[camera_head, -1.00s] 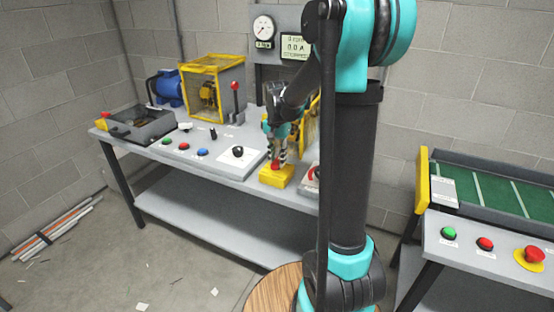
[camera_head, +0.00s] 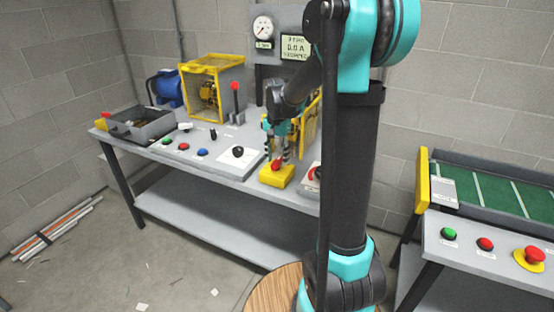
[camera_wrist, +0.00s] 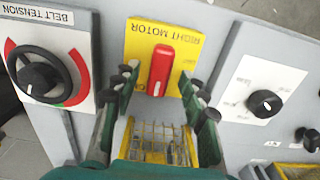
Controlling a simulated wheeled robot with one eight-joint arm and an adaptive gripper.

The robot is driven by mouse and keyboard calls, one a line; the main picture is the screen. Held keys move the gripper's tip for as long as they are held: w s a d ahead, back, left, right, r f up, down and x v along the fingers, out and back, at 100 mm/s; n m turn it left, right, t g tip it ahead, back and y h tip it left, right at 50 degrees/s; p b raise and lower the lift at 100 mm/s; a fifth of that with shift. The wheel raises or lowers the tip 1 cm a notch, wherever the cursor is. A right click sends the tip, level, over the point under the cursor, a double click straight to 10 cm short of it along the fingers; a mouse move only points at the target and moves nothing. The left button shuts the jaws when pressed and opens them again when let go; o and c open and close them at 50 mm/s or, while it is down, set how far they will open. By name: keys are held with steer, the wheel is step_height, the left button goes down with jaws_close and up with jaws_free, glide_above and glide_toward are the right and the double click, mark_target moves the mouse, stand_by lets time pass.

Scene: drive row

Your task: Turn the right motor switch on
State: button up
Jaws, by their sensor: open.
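The right motor switch is a red handle (camera_wrist: 161,70) on a yellow plate (camera_wrist: 187,42) lettered RIGHT MOTOR, which reads upside down in the wrist view. In the head view its yellow box (camera_head: 268,176) sits near the bench's front edge, with the red handle (camera_head: 277,164) on top. My gripper (camera_wrist: 160,82) is open, with one finger on each side of the handle and gaps showing on both sides. In the head view my gripper (camera_head: 278,150) is just above the switch, pointing down. The handle lies up-and-down in the wrist picture, between the fingers.
A belt tension dial (camera_wrist: 38,76) is left of the switch in the wrist view. A black knob (camera_wrist: 264,103) on a white plate is to the right. A yellow mesh guard (camera_head: 312,123) stands behind my gripper. A red-topped lever (camera_head: 236,100) stands farther left.

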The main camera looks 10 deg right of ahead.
mark_target(277, 160)
step_height(277, 160, up, 11)
stand_by(0.4)
steer(key=s+d+f+n+t, duration=0.2)
steer(key=s+f+n, duration=0.1)
steer(key=s+f, duration=0.6)
steer(key=s+d+f+n+t, duration=0.2)
steer(key=s+f+n, duration=0.2)
steer(key=s+f, duration=0.5)
steer(key=s, duration=0.4)
steer(key=shift+f, duration=0.15)
